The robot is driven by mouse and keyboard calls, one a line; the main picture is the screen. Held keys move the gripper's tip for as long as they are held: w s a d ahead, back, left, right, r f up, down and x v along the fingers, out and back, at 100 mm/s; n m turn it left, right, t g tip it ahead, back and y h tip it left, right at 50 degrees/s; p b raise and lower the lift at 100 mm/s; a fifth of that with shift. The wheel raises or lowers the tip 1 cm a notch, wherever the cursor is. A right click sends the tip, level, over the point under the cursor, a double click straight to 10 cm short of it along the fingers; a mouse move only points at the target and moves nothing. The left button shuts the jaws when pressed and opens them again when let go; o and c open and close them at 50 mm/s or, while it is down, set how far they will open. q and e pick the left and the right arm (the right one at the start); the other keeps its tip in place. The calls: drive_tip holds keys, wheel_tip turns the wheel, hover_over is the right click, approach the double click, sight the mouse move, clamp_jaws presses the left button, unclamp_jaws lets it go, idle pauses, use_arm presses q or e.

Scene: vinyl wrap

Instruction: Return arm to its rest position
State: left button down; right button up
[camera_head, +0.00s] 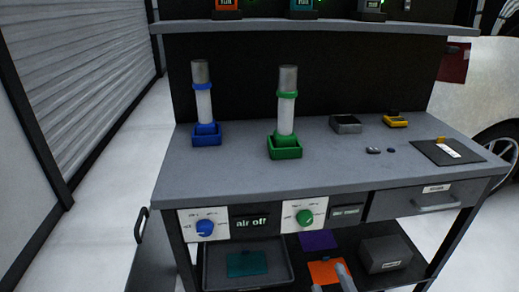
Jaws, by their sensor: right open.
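My right gripper (331,279) shows at the bottom edge, right of centre. Only its two grey fingertips are in view, spread apart with nothing seen between them. It is low, in front of the workbench (235,172), and overlaps an orange sheet (325,271) on the lower shelf. The rest of the right arm is out of the picture. My left gripper is not in view.
On the bench stand a blue-based cylinder (204,105) and a green-based cylinder (286,115). A dark tray (345,124), a yellow item (395,121) and a black mat (467,156) lie right. The front panel has a blue knob (205,228) and a green knob (305,217).

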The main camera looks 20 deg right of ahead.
drive_tip(key=shift+a, duration=0.1)
use_arm(q)
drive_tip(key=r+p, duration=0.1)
drive_tip(key=p, duration=0.2)
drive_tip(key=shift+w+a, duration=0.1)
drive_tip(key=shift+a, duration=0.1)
use_arm(e)
drive_tip(key=s+a+f+n+g+y, duration=0.1)
drive_tip(key=a+n+g+y, duration=0.2)
drive_tip(key=n, duration=1.1)
drive_tip(key=s+a+f+n+g+y, duration=0.1)
drive_tip(key=a+f+n+g+y, duration=0.1)
drive_tip(key=a+n, duration=0.7)
drive_tip(key=n+g+y, duration=0.1)
drive_tip(key=n+y, duration=0.1)
drive_tip(key=n, duration=0.4)
drive_tip(key=shift+s+f+g+y, duration=0.2)
drive_tip(key=shift+f+g+y, duration=0.05)
drive_tip(key=shift+g+y, duration=0.15)
